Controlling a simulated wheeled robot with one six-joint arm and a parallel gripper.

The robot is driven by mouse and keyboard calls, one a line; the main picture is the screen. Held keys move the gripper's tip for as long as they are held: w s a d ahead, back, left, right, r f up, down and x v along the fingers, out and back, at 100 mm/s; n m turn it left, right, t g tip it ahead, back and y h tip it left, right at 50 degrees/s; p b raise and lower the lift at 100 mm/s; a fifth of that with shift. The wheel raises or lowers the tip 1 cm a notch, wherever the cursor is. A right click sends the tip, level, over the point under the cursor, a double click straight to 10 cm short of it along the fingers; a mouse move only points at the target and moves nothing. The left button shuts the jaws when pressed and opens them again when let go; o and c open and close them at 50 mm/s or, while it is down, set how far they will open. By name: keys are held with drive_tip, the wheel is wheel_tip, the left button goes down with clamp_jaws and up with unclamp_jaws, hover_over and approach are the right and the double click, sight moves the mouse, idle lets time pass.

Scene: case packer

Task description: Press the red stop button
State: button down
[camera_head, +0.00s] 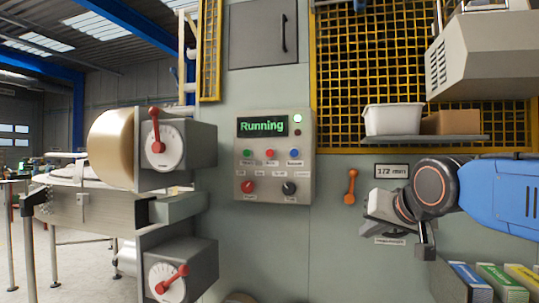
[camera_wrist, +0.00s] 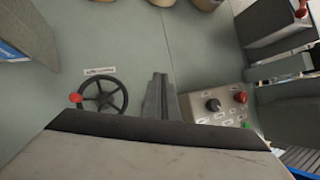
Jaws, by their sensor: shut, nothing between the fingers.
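The control panel (camera_head: 301,170) stands on the machine's front, and its display reads "Running" in green. A red button (camera_head: 270,154) sits in the panel's upper row between a green button (camera_head: 248,154) and a blue button (camera_head: 293,153). A larger red control (camera_head: 248,186) sits at lower left. The small labels are too blurred to read. In the wrist view the panel lies right of my gripper, with the larger red control (camera_wrist: 240,97) in sight. My gripper (camera_wrist: 159,78) is shut and empty, apart from the panel, to its right in the head view.
A black handwheel (camera_wrist: 101,97) with a red knob is left of my fingers in the wrist view. An orange lever (camera_head: 351,186) lies between panel and arm in the head view. A shelf (camera_head: 430,138) holds a white bin (camera_head: 393,119). Dial boxes (camera_head: 187,144) stick out at left.

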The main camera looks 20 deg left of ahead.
sight(270, 152)
drive_tip(key=w+a+r+y, duration=0.1)
drive_tip(key=a+r+y, duration=0.1)
drive_tip(key=a+r, duration=0.4)
drive_tip(key=a+r+y, duration=0.2)
drive_tip(key=a+r, duration=0.4)
drive_tip(key=a, duration=0.6)
drive_tip(key=w+a+r+t+y, duration=0.1)
drive_tip(key=a+r+y, duration=0.1)
drive_tip(key=a+r, duration=0.4)
drive_tip(key=a, duration=0.4)
drive_tip(key=shift+w+n, duration=0.3)
drive_tip(key=shift+w, duration=0.05)
drive_tip(key=shift+w+d, duration=0.1)
drive_tip(key=shift+w, duration=4.3)
drive_tip(key=shift+w, duration=0.15)
drive_tip(key=shift+w, duration=0.3)
